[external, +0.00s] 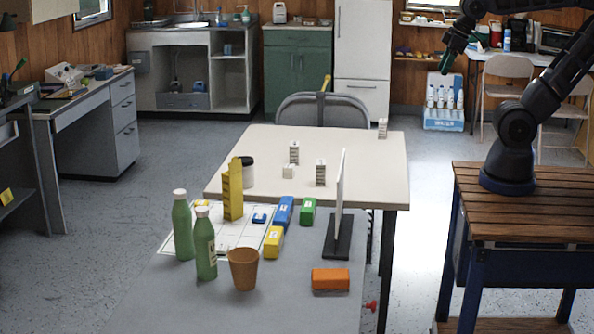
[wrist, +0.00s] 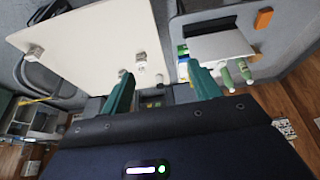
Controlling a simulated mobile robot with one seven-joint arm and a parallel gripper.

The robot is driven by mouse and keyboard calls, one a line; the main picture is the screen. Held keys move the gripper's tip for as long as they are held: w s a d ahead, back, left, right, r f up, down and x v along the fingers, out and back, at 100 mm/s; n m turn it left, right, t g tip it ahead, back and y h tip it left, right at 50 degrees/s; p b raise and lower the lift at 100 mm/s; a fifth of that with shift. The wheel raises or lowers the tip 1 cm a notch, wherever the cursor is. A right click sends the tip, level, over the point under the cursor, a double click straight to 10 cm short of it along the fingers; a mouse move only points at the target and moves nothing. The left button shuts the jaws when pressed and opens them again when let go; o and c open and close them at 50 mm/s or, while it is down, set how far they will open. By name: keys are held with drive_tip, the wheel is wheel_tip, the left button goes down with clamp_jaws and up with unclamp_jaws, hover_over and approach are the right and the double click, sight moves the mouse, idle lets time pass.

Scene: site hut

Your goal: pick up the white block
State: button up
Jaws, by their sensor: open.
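A small plain white block (external: 288,172) sits on the pale table (external: 240,150) in the external view. Taller patterned white pieces stand near it: one behind (external: 294,152), one to its right (external: 320,173). My gripper (external: 447,62) is high in the air at the upper right of the external view, well away from the block. In the wrist view my gripper (wrist: 160,70) is open, its two green fingers apart with nothing held between them. Several small pieces show on the tabletop there, one (wrist: 139,57) near the left finger; I cannot tell which is the white block.
A third patterned piece (external: 382,128) stands at the table's far right corner. A black-lidded jar (external: 248,172) is left of the block. The grey front table holds green bottles (external: 205,245), a cup (external: 243,268), coloured boxes and an upright white panel (external: 340,190).

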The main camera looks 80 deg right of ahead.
drive_tip(key=w+d+n+g+h, duration=0.1)
drive_tip(key=w+d+n, duration=0.1)
drive_tip(key=w, duration=0.6)
drive_tip(key=w+d+n+g+h, duration=0.1)
drive_tip(key=w+d+n, duration=0.1)
drive_tip(key=w, duration=0.6)
drive_tip(key=n+g+h, duration=0.3)
drive_tip(key=n, duration=1)
hover_over(288, 166)
drive_tip(key=a, duration=0.3)
wheel_tip(288, 166, down, 35)
drive_tip(key=x, duration=0.5)
drive_tip(key=shift+f, duration=0.4)
drive_tip(key=shift+a+x, duration=0.15)
drive_tip(key=shift+x, duration=1.15)
drive_tip(key=shift+a+x, duration=0.15)
drive_tip(key=shift+x, duration=1.15)
drive_tip(key=shift+f, duration=0.1)
drive_tip(key=c, duration=1.1)
